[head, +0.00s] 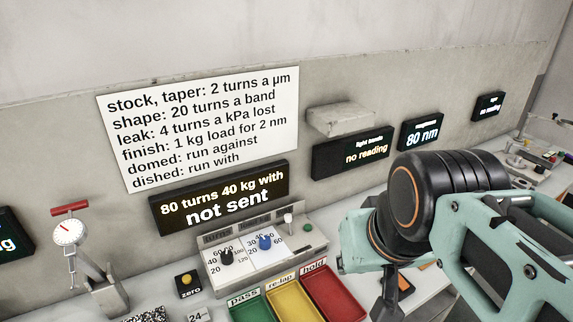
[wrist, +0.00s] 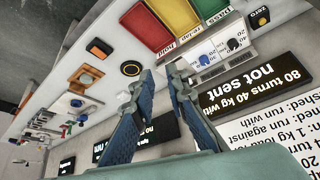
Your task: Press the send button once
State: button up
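The control panel (head: 262,255) has a black dial (head: 226,257), a blue dial (head: 265,242), a small pale-topped switch (head: 288,221) and a small green button (head: 307,227) at its right end. No "send" label is readable; the green button may be the send button. The display (head: 222,200) above reads "80 turns 40 kg with not sent". In the wrist view the panel (wrist: 228,47) appears upside down beyond the fingers. My gripper (wrist: 160,72) is open and empty, its fingertips apart. In the head view my arm hides most of it, right of the panel.
Green, yellow and red trays (head: 335,291) lie in front of the panel. A yellow zero button (head: 186,279) and a dial gauge (head: 69,231) stand left.

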grip_shut()
dwell(1.1)
